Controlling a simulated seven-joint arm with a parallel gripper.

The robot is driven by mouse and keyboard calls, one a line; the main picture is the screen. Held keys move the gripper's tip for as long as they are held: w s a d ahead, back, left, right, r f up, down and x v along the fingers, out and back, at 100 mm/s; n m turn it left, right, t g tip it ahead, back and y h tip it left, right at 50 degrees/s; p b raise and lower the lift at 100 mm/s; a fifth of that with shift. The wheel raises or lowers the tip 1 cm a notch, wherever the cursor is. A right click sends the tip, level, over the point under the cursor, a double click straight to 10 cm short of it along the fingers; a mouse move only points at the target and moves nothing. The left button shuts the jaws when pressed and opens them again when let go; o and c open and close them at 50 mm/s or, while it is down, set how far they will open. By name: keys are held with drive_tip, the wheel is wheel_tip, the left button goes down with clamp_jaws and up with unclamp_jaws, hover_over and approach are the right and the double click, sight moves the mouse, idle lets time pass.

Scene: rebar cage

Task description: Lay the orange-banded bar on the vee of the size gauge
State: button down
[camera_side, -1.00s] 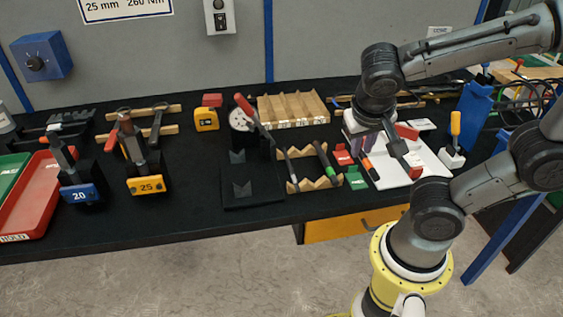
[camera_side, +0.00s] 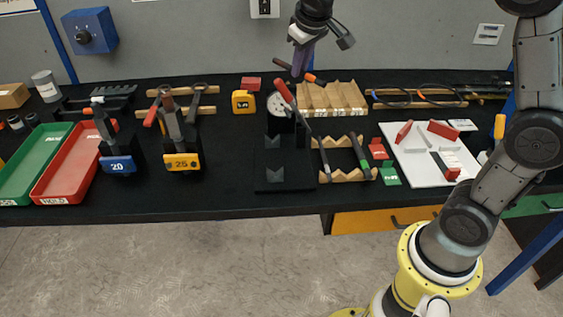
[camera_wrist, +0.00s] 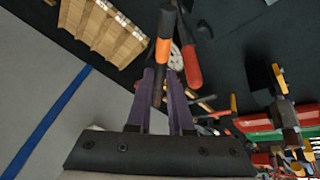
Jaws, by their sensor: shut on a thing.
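My gripper (camera_side: 301,70) is shut on the orange-banded bar (camera_side: 310,78), a dark bar with an orange band, and holds it up behind the dial. In the wrist view the bar (camera_wrist: 165,28) sits between the fingertips (camera_wrist: 161,86), with its orange band beside them. The size gauge (camera_side: 270,185) is a black base with vee blocks and a round white dial (camera_side: 279,104) with a red-handled lever (camera_side: 283,92). No bar shows on the front vee (camera_side: 275,176). The bar is apart from the gauge.
A wooden notched rack (camera_side: 345,176) right of the gauge holds a dark bar and a green-banded bar (camera_side: 359,152). A slotted wooden block (camera_side: 332,98) stands behind. A white board (camera_side: 425,170) is at right. Clamps marked 20 and 25 (camera_side: 182,162) stand left.

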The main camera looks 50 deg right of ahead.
drive_tip(key=shift+r+n, duration=0.1)
drive_tip(key=shift+n, duration=0.2)
drive_tip(key=shift+s+m, duration=0.15)
drive_tip(key=shift+m, duration=0.35)
drive_tip(key=s+a+f+m+g+h, duration=0.1)
drive_tip(key=s+f+m, duration=0.2)
drive_tip(key=s, duration=1)
drive_tip(key=s+a+f+m+g+h, duration=0.1)
drive_tip(key=s+f+m, duration=0.3)
drive_tip(key=s, duration=0.9)
drive_tip(key=shift+a, duration=0.1)
